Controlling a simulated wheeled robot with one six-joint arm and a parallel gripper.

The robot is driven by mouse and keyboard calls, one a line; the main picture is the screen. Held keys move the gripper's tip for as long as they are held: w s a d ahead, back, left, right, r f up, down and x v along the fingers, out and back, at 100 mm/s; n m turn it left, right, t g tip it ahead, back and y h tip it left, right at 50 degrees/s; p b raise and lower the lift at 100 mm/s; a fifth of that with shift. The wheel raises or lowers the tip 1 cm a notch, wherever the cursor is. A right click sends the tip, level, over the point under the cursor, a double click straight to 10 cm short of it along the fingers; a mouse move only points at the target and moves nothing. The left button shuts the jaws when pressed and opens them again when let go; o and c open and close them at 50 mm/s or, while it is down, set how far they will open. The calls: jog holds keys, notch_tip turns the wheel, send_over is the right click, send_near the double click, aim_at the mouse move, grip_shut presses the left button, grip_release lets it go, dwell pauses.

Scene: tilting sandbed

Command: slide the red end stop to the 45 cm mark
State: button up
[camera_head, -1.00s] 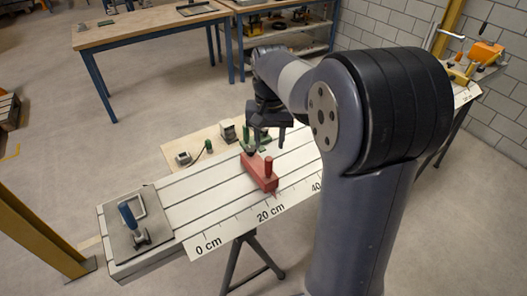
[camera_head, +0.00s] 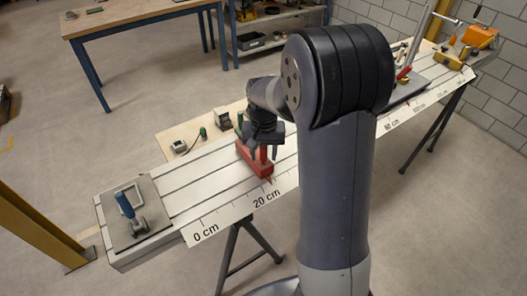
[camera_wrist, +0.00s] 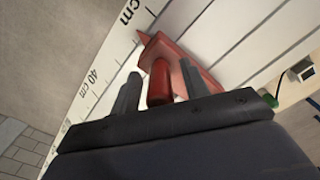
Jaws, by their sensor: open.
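The red end stop (camera_head: 253,160) lies across the white slotted bed, its pointer by the 20 cm label (camera_head: 266,198) of the scale (camera_head: 232,212). It also shows in the wrist view (camera_wrist: 192,62), with an upright red post. My gripper (camera_head: 263,149) is low over the end stop. In the wrist view my gripper (camera_wrist: 160,88) is open, its two fingers on either side of the red post. I see gaps beside the post; whether a finger touches it I cannot tell. The 40 cm label (camera_wrist: 92,84) is in the wrist view; my arm hides the scale's middle in the head view.
A grey plate with a blue-handled clamp (camera_head: 128,207) sits at the bed's left end. A board with small devices (camera_head: 180,147) lies behind the bed. An upright red-handled tool (camera_head: 404,72) and orange equipment (camera_head: 479,37) stand toward the far right end.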

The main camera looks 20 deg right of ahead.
jog(key=shift+c, duration=0.4)
grip_shut()
jog(key=shift+d, duration=0.1)
jog(key=w+d, duration=0.2)
jog(key=d, duration=0.4)
jog(key=w+d+p, duration=0.1)
jog(key=w+d, duration=0.1)
jog(key=d, duration=0.5)
jog(key=w+d+p, duration=0.1)
jog(key=w+d, duration=0.1)
jog(key=d, duration=0.5)
jog(key=shift+w+d, duration=0.25)
jog(key=shift+w, duration=0.15)
jog(key=shift+o, duration=0.4)
grip_release()
